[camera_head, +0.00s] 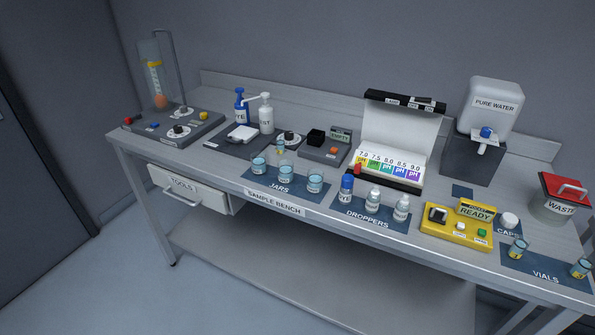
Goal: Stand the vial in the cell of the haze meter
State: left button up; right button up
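Two small clear vials with yellow markings stand on the dark VIALS mat (542,262) at the right front: one vial (517,249) at the mat's left, another vial (580,268) at its right. Left of the mat is a yellow device (455,228) with a black part on top, a display reading READY and small buttons. A grey device (323,151) farther back has a black block and a display reading EMPTY. No label shows which one is the haze meter.
A white cap (509,220) sits on the CAPS mat behind the vials. A red-lidded waste bin (556,206) and pure water tank (490,107) stand behind right. Dropper bottles (373,199), jars (286,171) and a pH chart (390,150) fill the middle.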

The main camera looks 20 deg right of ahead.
aim_at(316, 143)
jog(key=u, duration=1.05)
jog(key=i, duration=1.75)
jog(key=z, duration=1.5)
jog(key=i, duration=0.7)
jog(key=z, duration=0.75)
